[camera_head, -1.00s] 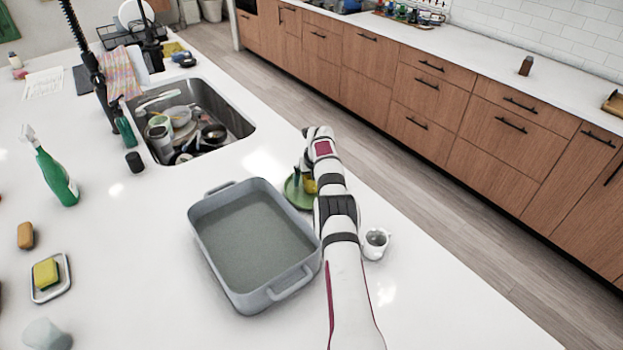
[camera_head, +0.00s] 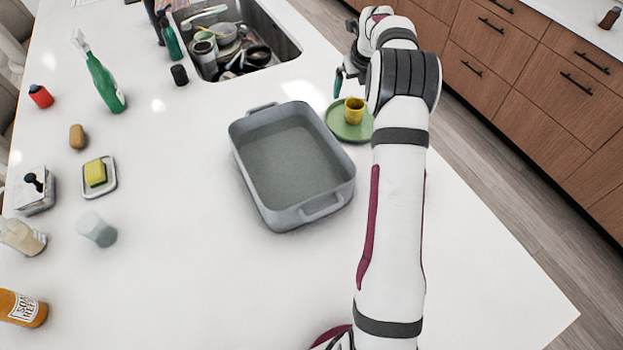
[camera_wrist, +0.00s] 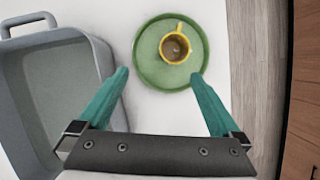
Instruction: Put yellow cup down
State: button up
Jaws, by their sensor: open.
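The yellow cup (camera_head: 354,110) stands upright on a green plate (camera_head: 340,130) on the white counter, just right of the grey basin. In the wrist view the cup (camera_wrist: 174,47) sits a little above the middle of the plate (camera_wrist: 150,72), its handle toward the top, with something brown inside. My gripper (camera_wrist: 158,80) is open and empty. Its teal fingers are spread apart, with the cup beyond and between them, not touching it. In the head view one teal finger (camera_head: 338,83) shows beside the plate; my arm hides the rest.
The grey basin (camera_head: 266,207) lies directly left of the plate. A sink (camera_head: 285,40) full of dishes is behind. A green spray bottle (camera_head: 105,84), a soap dish (camera_head: 110,186) and other items stand at left. The front counter is clear.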

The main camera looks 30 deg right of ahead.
jog(key=s+a+r+n+g+y, duration=0.1)
jog(key=s+a+r+n, duration=0.6)
jog(key=a, duration=0.5)
jog(key=s+a+r+n+g+y, duration=0.1)
jog(key=s+a+r+n, duration=0.3)
jog(key=s+a+n, duration=0.55)
jog(key=s+a+f+n, duration=0.1)
jog(key=s+a+n, duration=0.3)
jog(key=s, duration=0.3)
jog(key=s+a+f+n+g, duration=0.1)
jog(key=s+a+n, duration=0.3)
jog(key=s+n, duration=0.3)
jog(key=s+a+f+n+g+y, duration=0.1)
jog(key=s+a+n, duration=0.3)
jog(key=s, duration=0.4)
jog(key=shift+s+a+f+n, duration=0.2)
jog(key=shift+f+n, duration=0.1)
jog(key=shift+n, duration=0.45)
